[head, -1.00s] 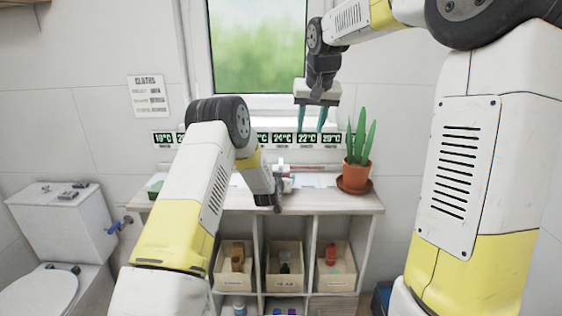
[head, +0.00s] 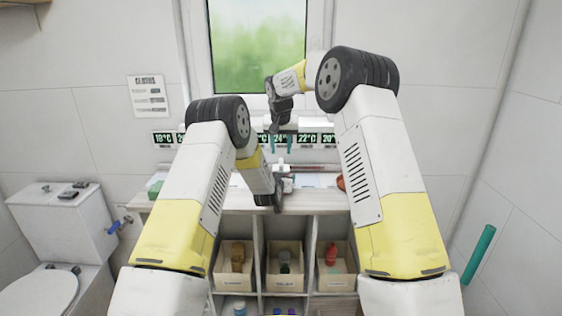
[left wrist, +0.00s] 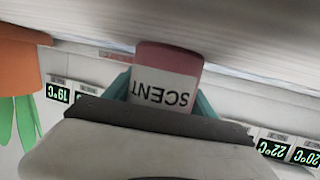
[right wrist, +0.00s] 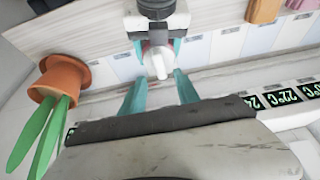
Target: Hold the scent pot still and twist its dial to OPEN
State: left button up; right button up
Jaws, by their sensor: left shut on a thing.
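The scent pot (left wrist: 168,58) has a pinkish-red body and a white label reading SCENT, upside down in the left wrist view. My left gripper (left wrist: 160,92) is shut on it, with a teal finger on each side. In the right wrist view the pot's white top with a raised dial (right wrist: 158,62) sits between the left gripper's teal fingers. My right gripper (right wrist: 160,82) is open and empty, its fingertips pointing at the dial but apart from it. In the head view the right gripper (head: 283,146) hangs just above the pot. The dial's marks are not readable.
A potted plant (right wrist: 60,78) stands on the shelf top near the right gripper. A row of temperature displays (head: 307,139) runs along the wall behind. Labelled bins (head: 284,281) sit in the compartments below. Pale cards (right wrist: 195,50) lie along the top.

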aim_at(281, 162)
jog(key=x, duration=0.7)
grip_shut()
